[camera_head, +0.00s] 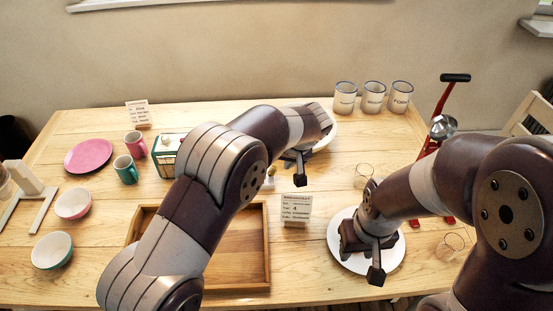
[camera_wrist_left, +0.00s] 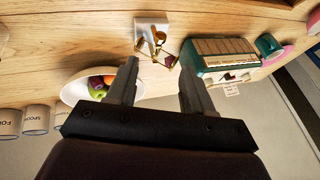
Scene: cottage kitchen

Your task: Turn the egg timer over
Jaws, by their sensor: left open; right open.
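The egg timer (camera_wrist_left: 166,57) looks like a small hourglass with brownish ends; it shows between and just beyond the fingertips of my left gripper (camera_wrist_left: 158,72) in the left wrist view. In the head view only a small pale part of it (camera_head: 270,174) seems to show beside my left gripper (camera_head: 297,168). The left gripper is open with nothing between its fingers. Whether it touches the timer I cannot tell. My right gripper (camera_head: 368,257) is open over the white plate (camera_head: 342,252), apart from the timer.
A green radio (camera_head: 167,156) stands left of the timer and a white card (camera_head: 296,208) in front. A fruit bowl (camera_wrist_left: 75,90) is behind.

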